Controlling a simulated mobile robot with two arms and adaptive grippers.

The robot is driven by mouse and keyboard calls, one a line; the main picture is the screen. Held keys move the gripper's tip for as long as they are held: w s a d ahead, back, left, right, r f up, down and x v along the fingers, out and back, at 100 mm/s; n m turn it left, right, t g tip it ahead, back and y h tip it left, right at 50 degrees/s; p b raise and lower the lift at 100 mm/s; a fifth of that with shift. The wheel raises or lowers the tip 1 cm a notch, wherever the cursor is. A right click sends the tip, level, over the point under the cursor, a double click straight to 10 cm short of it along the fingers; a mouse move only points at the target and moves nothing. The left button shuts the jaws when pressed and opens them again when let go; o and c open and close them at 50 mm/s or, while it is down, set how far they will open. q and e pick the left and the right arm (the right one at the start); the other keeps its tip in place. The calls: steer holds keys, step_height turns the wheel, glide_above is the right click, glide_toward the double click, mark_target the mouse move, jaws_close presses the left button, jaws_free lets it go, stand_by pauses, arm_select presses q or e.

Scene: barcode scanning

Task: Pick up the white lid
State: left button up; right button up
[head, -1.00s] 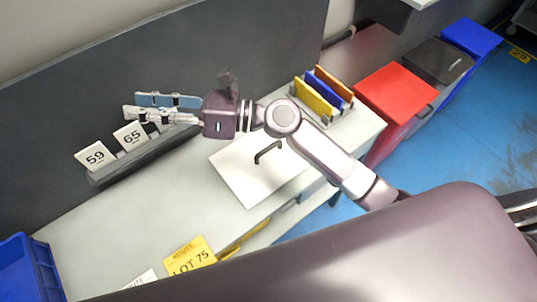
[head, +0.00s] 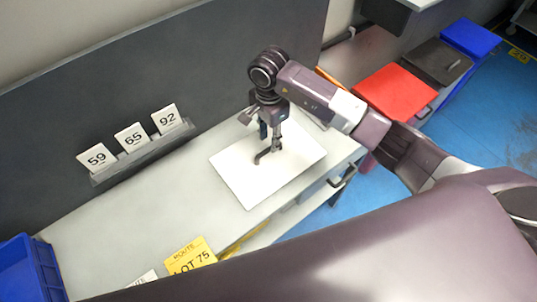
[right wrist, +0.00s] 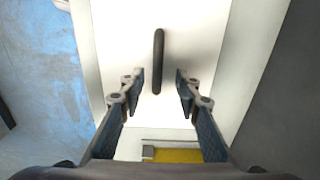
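The white lid (head: 240,178) is a flat square panel lying on the pale worktop, with a dark bar handle (head: 262,157) at its middle. In the right wrist view the lid (right wrist: 120,40) fills the middle, and its handle (right wrist: 158,60) runs lengthwise between the fingers. My right gripper (head: 270,143) points down over the lid, close to the handle. In the right wrist view the gripper (right wrist: 158,85) is open, with one finger on each side of the handle and visible gaps. My left gripper is not in view.
Cards numbered 59, 65 and 92 (head: 166,119) stand in a grey rack at the back wall. A yellow LOT 75 card (head: 190,256) is at the front edge, and a blue crate (head: 30,270) at the left. Red (head: 395,92), dark and blue bins stand right.

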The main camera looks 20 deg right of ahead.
mark_target(269, 148)
steer(key=f, duration=0.1)
steer(key=f+p, duration=0.1)
steer(key=f, duration=0.1)
steer(key=f+p, duration=0.1)
steer(key=shift+s+a+f, duration=0.15)
steer(key=shift+s+a, duration=0.1)
steer(key=shift+s, duration=0.1)
steer(key=shift+w+f, duration=0.1)
steer(key=shift+f, duration=0.3)
steer(key=shift+c, duration=0.3)
jaws_close()
